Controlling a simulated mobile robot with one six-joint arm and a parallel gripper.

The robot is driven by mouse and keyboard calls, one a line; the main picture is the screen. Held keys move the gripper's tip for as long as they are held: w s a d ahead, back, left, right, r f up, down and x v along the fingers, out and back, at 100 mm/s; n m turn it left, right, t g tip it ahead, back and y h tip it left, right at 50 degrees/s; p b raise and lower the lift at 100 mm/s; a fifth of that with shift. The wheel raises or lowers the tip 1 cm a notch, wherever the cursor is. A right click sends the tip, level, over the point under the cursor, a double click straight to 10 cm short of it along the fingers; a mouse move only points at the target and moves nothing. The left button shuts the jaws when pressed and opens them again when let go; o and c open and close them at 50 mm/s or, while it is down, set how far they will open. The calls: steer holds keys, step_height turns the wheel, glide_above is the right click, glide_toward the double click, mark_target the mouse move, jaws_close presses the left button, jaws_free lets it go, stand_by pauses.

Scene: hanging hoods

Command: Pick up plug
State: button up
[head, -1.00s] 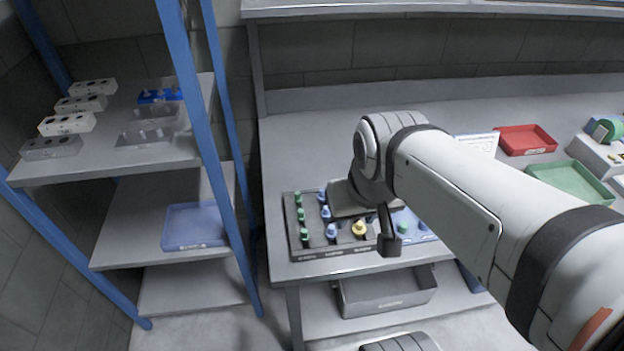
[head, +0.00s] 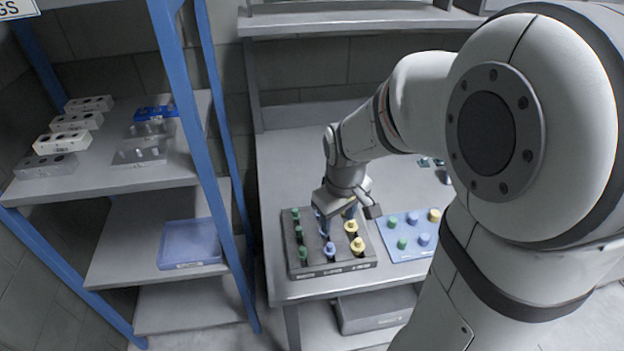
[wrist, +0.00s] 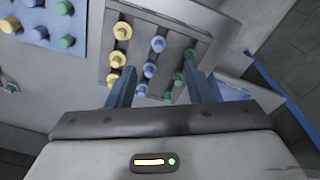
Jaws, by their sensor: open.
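Green, blue and yellow plugs stand in rows in a dark rack (head: 318,272) on the workbench. A green plug (head: 303,253), a blue plug (head: 330,249) and a yellow plug (head: 358,244) stand at the near side. My gripper (head: 336,214) points down over the rack's far part, open, and partly hides the plugs there. In the wrist view my gripper (wrist: 163,92) has its two fingers spread on either side of the lower blue plug (wrist: 141,90) and a green plug (wrist: 167,96). No plug is visibly held. I cannot tell the fingertips' height above the plugs.
A blue board (head: 388,228) with several coloured plugs lies right of the rack. A shelf unit with blue posts (head: 218,160) stands left, holding grey and white blocks and a blue tray (head: 190,245). A grey bin (head: 375,310) sits under the bench. The bench behind the rack is clear.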

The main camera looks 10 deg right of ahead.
mark_target(330, 244)
steer(key=w+f, duration=0.1)
steer(key=f, duration=0.1)
steer(key=w+f+n, duration=0.1)
steer(key=f, duration=0.2)
steer(key=w+f+n+g, duration=0.1)
steer(key=f, duration=0.1)
steer(key=shift+w+d+f, duration=0.15)
steer(key=shift+w+f, duration=0.2)
steer(key=shift+a+f+p, duration=0.15)
steer(key=shift+f+p, duration=0.35)
steer(key=shift+f, duration=1.4)
steer(key=shift+a+f+p, duration=0.15)
steer(key=shift+f+p, duration=0.35)
steer(key=shift+f, duration=1.4)
steer(key=c, duration=0.9)
steer(key=shift+r, duration=0.1)
steer(key=shift+c, duration=0.2)
